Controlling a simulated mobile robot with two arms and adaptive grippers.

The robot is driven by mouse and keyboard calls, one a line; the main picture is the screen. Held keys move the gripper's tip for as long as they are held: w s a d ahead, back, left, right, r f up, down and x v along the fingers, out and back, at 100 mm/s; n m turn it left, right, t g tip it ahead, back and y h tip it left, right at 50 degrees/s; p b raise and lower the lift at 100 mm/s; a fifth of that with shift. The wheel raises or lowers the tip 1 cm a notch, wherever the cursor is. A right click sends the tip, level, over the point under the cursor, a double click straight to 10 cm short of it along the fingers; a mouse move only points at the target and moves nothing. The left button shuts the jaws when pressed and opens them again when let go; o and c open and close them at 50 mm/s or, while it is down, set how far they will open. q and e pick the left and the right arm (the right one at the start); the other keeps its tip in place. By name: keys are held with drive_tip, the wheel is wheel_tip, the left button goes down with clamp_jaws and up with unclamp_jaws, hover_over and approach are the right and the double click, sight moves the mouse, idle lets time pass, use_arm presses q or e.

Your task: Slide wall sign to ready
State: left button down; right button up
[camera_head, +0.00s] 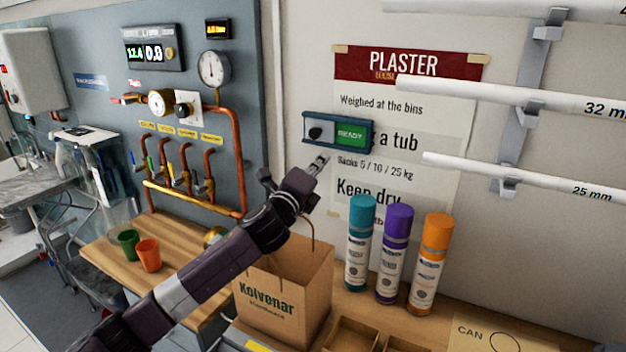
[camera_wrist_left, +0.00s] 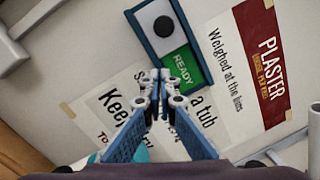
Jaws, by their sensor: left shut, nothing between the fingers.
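The wall sign (camera_head: 338,132) is a small blue-framed slider sign on the wall, over the left part of the plaster poster. Its green panel reads READY, and a grey plate with a dark round knob (camera_head: 317,133) covers its left part. In the left wrist view the sign (camera_wrist_left: 166,42) is tilted, with the knob (camera_wrist_left: 163,26) at its upper end and READY at the lower end. My left gripper (camera_head: 322,160) is below the sign in the head view. In the wrist view its fingertips (camera_wrist_left: 160,75) meet just beside the green panel, shut and empty. My right gripper is not seen.
The plaster poster (camera_head: 430,120) is behind the sign. Below stand a paper bag (camera_head: 285,290) and teal (camera_head: 359,245), purple (camera_head: 393,255) and orange (camera_head: 430,265) canisters. White pipes (camera_head: 520,100) on brackets jut out at right. Copper pipework (camera_head: 238,150) is at left.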

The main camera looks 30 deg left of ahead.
use_arm(q)
drive_tip(key=s+b, duration=0.1)
drive_tip(key=s, duration=0.5)
drive_tip(key=shift+d+f+b, duration=0.25)
drive_tip(key=shift+d+b, duration=0.15)
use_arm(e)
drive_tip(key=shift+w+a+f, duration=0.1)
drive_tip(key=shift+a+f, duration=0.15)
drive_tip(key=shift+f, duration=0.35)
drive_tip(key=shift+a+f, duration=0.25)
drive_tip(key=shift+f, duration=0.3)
use_arm(q)
drive_tip(key=shift+s+d, duration=0.1)
drive_tip(key=shift+s, duration=0.05)
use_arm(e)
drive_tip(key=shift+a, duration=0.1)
